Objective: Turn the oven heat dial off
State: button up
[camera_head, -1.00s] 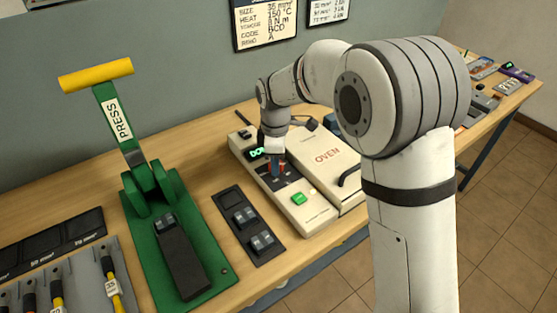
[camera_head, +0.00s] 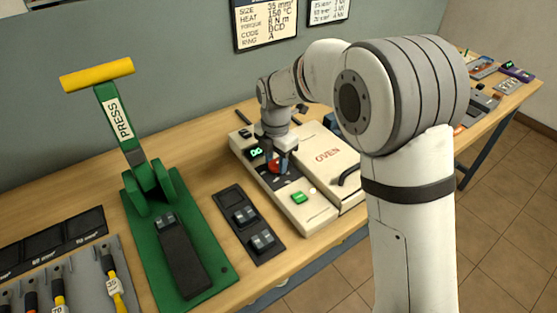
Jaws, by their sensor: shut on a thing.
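The oven (camera_head: 325,154) is a cream box with a lid marked OVEN, on the bench right of centre. On its left-hand panel are a small green-lit display (camera_head: 256,153), a red heat dial (camera_head: 273,167) and a green button (camera_head: 299,197). My gripper (camera_head: 279,168) points down over the panel, its fingers shut on the red dial. The fingers hide part of the dial, so its pointer and setting cannot be read. The digits on the display are too small to read surely.
A green press (camera_head: 211,271) with a yellow handle stands to the left. A dark tray (camera_head: 229,198) with metal lugs lies between press and oven. A grey cable rack (camera_head: 85,268) is at the lower left. Wall charts (camera_head: 265,22) hang behind. More items lie at the bench's far right.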

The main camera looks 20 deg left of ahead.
aim_at(276, 163)
jog(key=shift+d+f+n, duration=0.1)
jog(key=shift+n, duration=0.3)
jog(key=o, duration=1)
jog(key=shift+r, duration=0.2)
notch_tip(276, 163, up, 7)
jog(key=shift+f, duration=0.1)
jog(key=shift+r, duration=0.4)
